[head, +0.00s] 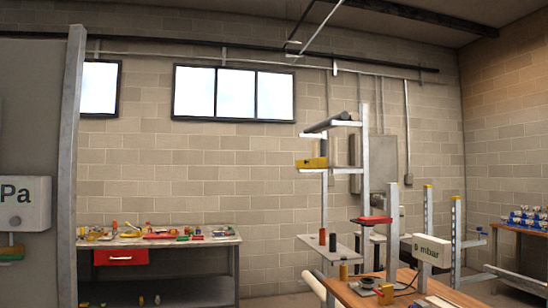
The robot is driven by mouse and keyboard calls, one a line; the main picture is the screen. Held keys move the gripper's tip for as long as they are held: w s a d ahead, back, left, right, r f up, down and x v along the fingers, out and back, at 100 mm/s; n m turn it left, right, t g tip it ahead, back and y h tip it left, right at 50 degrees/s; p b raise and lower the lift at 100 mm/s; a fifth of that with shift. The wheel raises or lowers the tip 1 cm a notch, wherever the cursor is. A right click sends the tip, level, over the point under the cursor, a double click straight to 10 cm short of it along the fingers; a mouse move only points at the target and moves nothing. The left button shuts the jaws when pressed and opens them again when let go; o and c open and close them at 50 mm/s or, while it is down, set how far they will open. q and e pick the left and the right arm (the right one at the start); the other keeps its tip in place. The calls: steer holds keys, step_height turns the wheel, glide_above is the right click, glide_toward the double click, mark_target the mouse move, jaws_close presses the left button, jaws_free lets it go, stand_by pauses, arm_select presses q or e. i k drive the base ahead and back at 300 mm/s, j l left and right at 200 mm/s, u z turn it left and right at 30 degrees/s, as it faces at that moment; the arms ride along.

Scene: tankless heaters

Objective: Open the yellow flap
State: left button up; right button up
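No thing in the head view is clearly a yellow flap. A small yellow block (312,163) sits on a light metal rack (366,170) right of centre. A small part with a yellowish top and green below (12,250) is under a white box marked "Pa" (22,203) at the left edge. I cannot tell whether any of these is hinged, open or shut. Neither of my grippers is in view.
A grey panel (35,100) stands close on the left. A workbench (160,241) with a red drawer (120,257) and many small items stands against the block wall. The wooden table (350,294), with a white "mbar" box (432,251), fills the lower right.

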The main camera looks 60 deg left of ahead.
mark_target(319, 163)
steer(key=u, duration=1.7)
